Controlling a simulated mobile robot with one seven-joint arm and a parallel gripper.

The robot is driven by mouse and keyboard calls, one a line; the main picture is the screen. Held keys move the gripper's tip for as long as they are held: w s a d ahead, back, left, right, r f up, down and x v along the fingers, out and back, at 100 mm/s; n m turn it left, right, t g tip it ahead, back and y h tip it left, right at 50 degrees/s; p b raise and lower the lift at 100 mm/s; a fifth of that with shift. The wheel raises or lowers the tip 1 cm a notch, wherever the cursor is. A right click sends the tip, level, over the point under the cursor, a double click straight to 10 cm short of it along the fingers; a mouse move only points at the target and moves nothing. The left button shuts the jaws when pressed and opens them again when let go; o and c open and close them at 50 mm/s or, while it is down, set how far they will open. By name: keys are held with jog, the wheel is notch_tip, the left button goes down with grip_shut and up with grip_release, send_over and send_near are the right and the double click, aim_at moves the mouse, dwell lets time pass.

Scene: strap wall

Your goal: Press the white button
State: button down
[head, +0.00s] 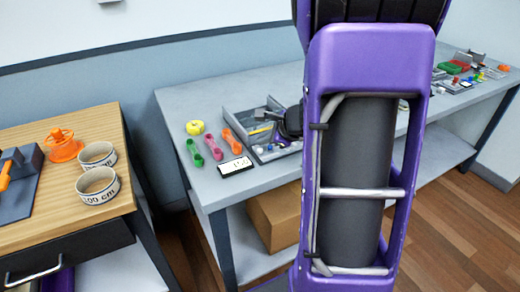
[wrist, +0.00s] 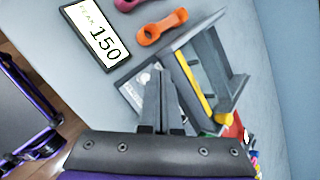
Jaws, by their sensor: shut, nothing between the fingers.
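A grey tray-like device (head: 238,118) sits on the grey table, with small pale and bluish round parts (head: 260,149) on its front panel. They are too small for me to tell which is the white button. My gripper (head: 264,113) is shut and empty, above the device. In the wrist view my gripper (wrist: 159,72) has its fingers together over the device's pale panel (wrist: 132,92), hiding part of it. I cannot make out the white button there, nor whether the fingertips touch anything.
A display reading 150 (head: 235,167) lies in front of the device. My arm covers the table's middle.

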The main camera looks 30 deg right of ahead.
jog(key=shift+f, duration=0.1)
jog(key=shift+f, duration=0.35)
jog(key=shift+f, duration=0.4)
dwell(0.7)
dwell(0.4)
jog(key=shift+r+p, duration=0.55)
jog(key=shift+r, duration=0.3)
notch_tip(320, 180, up, 5)
jog(key=p, duration=0.4)
dwell(0.6)
